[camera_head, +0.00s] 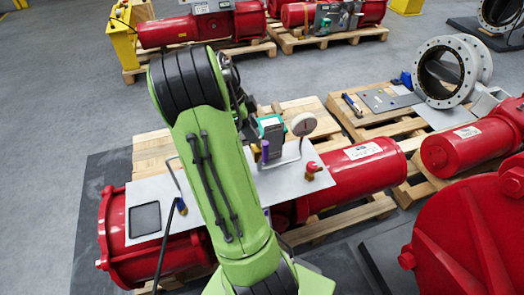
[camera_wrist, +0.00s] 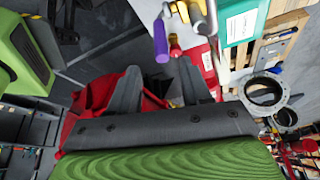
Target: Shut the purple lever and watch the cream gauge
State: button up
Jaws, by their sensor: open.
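The purple lever (camera_head: 265,151) stands on the pale plate on top of the red actuator, just right of my arm in the head view. In the wrist view the lever (camera_wrist: 160,41) hangs beyond my fingertips, apart from them. The cream gauge (camera_head: 303,124) stands on a bent pipe to the right of the lever; its face is turned so that I cannot read it. My gripper (camera_wrist: 158,82) is open with nothing between its fingers. In the head view it is mostly hidden behind my green arm.
A teal-and-white box (camera_head: 271,127) stands close beside the lever. A red-handled valve (camera_head: 312,168) and a blue-handled valve (camera_head: 181,207) rise from the same plate (camera_head: 285,184). Pallets with a hammer (camera_head: 352,105) and a flanged ring (camera_head: 444,73) lie at the right.

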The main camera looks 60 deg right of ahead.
aim_at(265, 150)
jog(key=b+x, duration=0.1)
jog(key=x, duration=0.9)
jog(key=shift+d+f, duration=0.15)
jog(key=shift+f, duration=0.2)
grip_shut()
